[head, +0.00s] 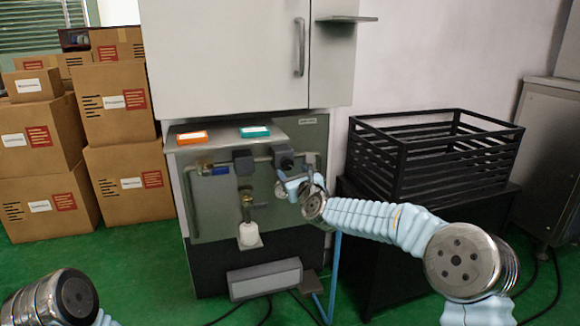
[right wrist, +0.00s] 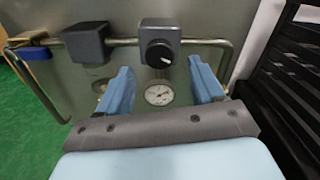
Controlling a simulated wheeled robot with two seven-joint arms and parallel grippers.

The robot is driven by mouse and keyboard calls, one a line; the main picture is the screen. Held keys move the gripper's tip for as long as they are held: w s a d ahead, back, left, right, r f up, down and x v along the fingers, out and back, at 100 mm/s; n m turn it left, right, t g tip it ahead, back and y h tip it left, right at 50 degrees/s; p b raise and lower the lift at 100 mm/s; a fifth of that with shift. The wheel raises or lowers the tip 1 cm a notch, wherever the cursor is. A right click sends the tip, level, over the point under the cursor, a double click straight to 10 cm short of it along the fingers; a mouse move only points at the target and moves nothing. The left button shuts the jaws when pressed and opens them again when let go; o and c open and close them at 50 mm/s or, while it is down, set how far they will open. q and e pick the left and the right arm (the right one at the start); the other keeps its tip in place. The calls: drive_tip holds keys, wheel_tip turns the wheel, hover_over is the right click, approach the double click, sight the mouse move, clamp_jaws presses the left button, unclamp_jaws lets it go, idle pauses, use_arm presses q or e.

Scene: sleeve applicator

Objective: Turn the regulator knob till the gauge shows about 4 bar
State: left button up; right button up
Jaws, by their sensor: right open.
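The black regulator knob (right wrist: 159,54) with a white pointer mark sits on a dark square body (right wrist: 160,34) in the right wrist view. The round white gauge (right wrist: 159,95) is just below it; its needle is too small to read. My right gripper (right wrist: 160,82) is open, with one blue finger on each side of the gauge and below the knob, apart from the knob. In the head view the regulator body (head: 284,160) shows at the panel's upper right, and my right gripper (head: 304,186) is just below it, partly covering the gauge area. My left gripper is out of view.
A second dark block (right wrist: 86,43) and a blue-handled valve (right wrist: 35,51) sit on the pipe to the left. An orange box (head: 192,137) and a teal box (head: 255,131) lie on the ledge above. A black slatted crate (head: 430,160) stands right of the panel.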

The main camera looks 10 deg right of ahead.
sight(288, 166)
drive_tip(key=shift+x, duration=1.85)
drive_tip(key=c, duration=1.1)
drive_tip(key=shift+o, duration=0.2)
drive_tip(key=shift+f, duration=0.1)
